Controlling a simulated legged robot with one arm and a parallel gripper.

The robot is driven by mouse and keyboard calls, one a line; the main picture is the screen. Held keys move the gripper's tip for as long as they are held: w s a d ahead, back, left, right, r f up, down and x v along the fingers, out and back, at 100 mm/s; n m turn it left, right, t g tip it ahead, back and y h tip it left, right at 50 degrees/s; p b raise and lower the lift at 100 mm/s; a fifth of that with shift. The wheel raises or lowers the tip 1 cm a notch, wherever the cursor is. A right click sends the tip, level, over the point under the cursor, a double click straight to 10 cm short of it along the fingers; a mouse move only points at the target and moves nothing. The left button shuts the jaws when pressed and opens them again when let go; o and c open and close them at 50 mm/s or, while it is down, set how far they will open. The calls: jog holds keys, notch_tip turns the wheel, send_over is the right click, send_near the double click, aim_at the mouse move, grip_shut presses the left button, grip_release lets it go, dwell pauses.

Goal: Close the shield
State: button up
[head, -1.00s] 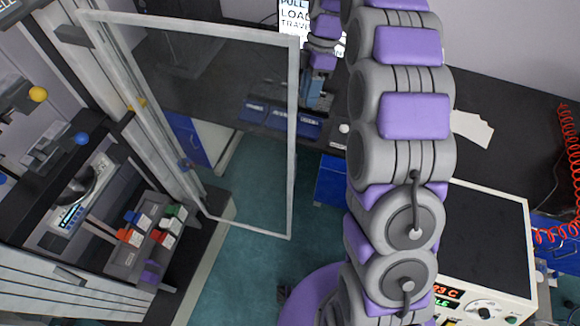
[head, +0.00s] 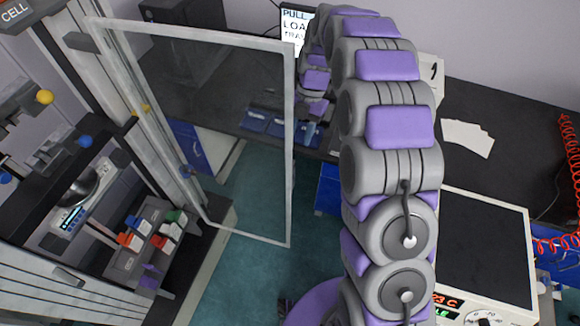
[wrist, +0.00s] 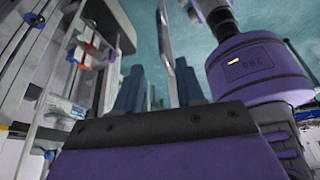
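The shield (head: 291,150) is a clear panel in a pale metal frame. In the head view it stands swung open from the machine on the left. My gripper (head: 308,131) is just right of the shield's free upright edge in the head view, partly hidden by my arm. In the wrist view the two dark blue fingers of my gripper (wrist: 160,88) are apart. A pale upright bar, apparently the shield's edge (wrist: 167,50), shows between them, nearer the right finger. I cannot tell whether they touch.
The machine's opening holds a steel bowl on a scale (head: 85,186) and a rack of coloured blocks (head: 150,240). A dark bench (head: 510,110) runs along the back. A cream hot-plate unit (head: 485,250) stands at right. Teal floor (head: 245,265) is clear below the shield.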

jog(key=d+x, duration=0.1)
jog(key=x, duration=0.4)
jog(key=p, duration=0.1)
send_over(293, 182)
notch_tip(293, 182, down, 7)
jog(key=shift+w+d+r, duration=0.2)
jog(key=shift+w+d, duration=0.1)
jog(key=shift+d, duration=0.05)
jog(key=shift+a, duration=0.45)
jog(key=c, duration=0.5)
jog(key=shift+a, duration=0.1)
jog(key=shift+c, duration=0.5)
grip_shut()
jog(key=shift+d, duration=0.25)
jog(key=shift+a, duration=0.1)
